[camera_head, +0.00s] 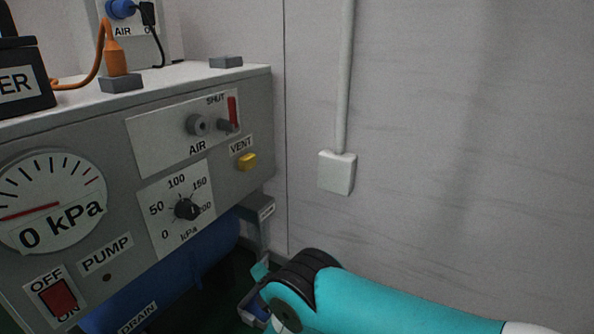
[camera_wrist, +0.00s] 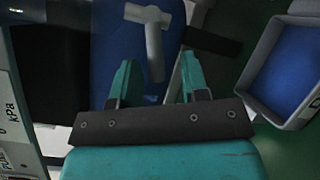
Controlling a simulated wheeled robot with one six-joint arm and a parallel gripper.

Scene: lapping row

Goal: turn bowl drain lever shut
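A grey lever (camera_wrist: 153,45) with a rounded crosspiece at its top shows in the wrist view, in front of a blue surface; it appears to be the drain lever. Its stem hangs toward the gap between my fingers. My gripper (camera_wrist: 157,68) is open, one teal finger on each side of the stem's lower end, with no clear contact. In the head view my gripper (camera_head: 256,285) is low beside the cabinet, partly hidden by my wrist. A DRAIN label (camera_head: 138,318) sits on the blue tank (camera_head: 185,275) under the cabinet; the lever cannot be made out there.
The grey cabinet (camera_head: 105,165) overhangs the tank, with a gauge, dial, AIR lever, yellow VENT knob (camera_head: 247,161) and red pump switch. A grey-rimmed blue tray (camera_wrist: 252,75) stands right in the wrist view. The wall (camera_head: 440,130) with a conduit box is to the right.

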